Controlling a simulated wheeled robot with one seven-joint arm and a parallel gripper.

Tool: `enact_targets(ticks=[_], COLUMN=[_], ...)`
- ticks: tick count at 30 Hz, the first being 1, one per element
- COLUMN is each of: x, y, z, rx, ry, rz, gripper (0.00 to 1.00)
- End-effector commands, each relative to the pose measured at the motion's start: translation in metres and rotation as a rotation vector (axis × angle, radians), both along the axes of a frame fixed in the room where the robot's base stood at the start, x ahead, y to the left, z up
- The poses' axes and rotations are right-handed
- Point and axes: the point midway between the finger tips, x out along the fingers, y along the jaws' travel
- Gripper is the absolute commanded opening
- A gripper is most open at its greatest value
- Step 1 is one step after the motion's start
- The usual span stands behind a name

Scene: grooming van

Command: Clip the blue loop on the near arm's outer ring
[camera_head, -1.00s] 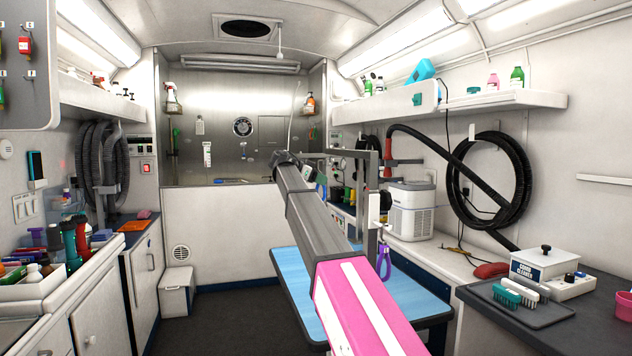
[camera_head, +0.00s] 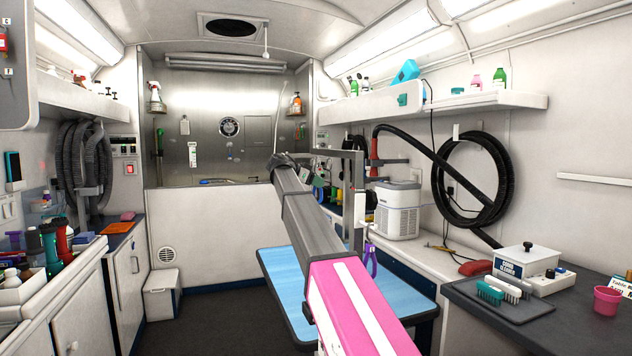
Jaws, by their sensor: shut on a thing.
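The blue grooming table (camera_head: 283,267) stands mid-view, partly behind my arm. A grey metal post with a bar (camera_head: 358,200) rises at its far right side. A purple loop (camera_head: 371,261) hangs by the post, over the table's right part. I cannot make out a blue loop for certain; small blue and green items (camera_head: 319,194) show behind the frame, too small to tell apart. The ring on the near arm cannot be made out. My arm reaches forward over the table, and its far end hides my gripper and whatever it holds.
A right-hand counter holds a white box (camera_head: 527,260), brushes (camera_head: 490,292) on a dark mat and a pink cup (camera_head: 607,300). A white machine (camera_head: 397,210) stands farther back. Left cabinets (camera_head: 85,318) line the other side. Dark floor (camera_head: 215,315) is clear between.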

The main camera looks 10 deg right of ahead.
Motion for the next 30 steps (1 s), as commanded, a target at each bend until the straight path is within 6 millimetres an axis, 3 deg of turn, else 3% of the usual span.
enact_targets(ticks=[10,11,12,13,23,30], x=[0.000,0.000,0.000,0.000,0.000,-0.002], y=[0.000,0.000,0.000,0.000,0.001,0.012], z=[-0.002,-0.002,-0.002,-0.002,-0.002,0.003], rx=[0.000,0.000,0.000,0.000,0.000,0.000], ry=[0.000,0.000,0.000,0.000,0.000,0.000], rz=[0.000,0.000,0.000,0.000,0.000,0.001], gripper=[0.05,0.32,0.45,0.52,0.52,0.52])
